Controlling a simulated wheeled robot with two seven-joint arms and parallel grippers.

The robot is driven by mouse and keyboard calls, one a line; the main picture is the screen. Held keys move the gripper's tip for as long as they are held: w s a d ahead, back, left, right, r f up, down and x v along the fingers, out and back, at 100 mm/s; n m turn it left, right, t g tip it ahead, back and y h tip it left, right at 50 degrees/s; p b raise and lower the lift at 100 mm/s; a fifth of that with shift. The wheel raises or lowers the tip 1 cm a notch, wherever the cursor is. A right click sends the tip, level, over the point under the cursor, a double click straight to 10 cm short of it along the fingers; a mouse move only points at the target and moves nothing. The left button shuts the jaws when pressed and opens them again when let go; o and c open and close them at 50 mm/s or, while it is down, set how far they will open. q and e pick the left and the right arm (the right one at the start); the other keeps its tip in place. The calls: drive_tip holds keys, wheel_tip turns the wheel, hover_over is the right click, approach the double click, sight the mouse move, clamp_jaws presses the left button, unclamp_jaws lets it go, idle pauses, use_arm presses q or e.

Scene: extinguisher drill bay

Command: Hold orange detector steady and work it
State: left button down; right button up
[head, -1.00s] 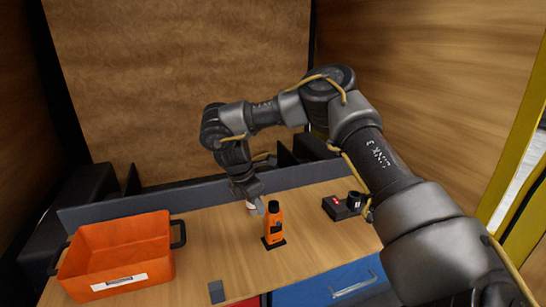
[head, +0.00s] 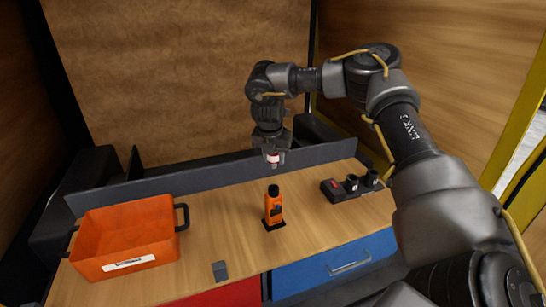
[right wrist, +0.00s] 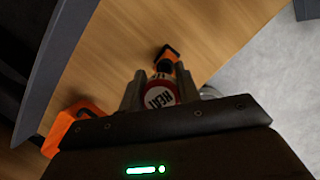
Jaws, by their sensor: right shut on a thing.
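The orange detector (head: 273,208) stands upright on a small dark base in the middle of the wooden bench. My right gripper (head: 272,162) is above and behind it, apart from it, pointing down. It is shut on a small round canister (right wrist: 160,100) with a red and white end; its label seems to read HEAT. The canister also shows in the head view as a small red and white patch between the fingers. In the right wrist view the detector (right wrist: 168,54) lies just beyond the canister. My left gripper is not in view.
An orange tray (head: 128,238) with a white label stands on the left of the bench. A black holder with two dark cups (head: 352,184) stands at the right. A small grey block (head: 219,271) is at the front edge. A low grey rail (head: 220,173) runs along the back.

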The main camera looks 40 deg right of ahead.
sight(274, 168)
drive_tip(key=shift+f+b, duration=1.7)
drive_tip(key=shift+f, duration=0.45)
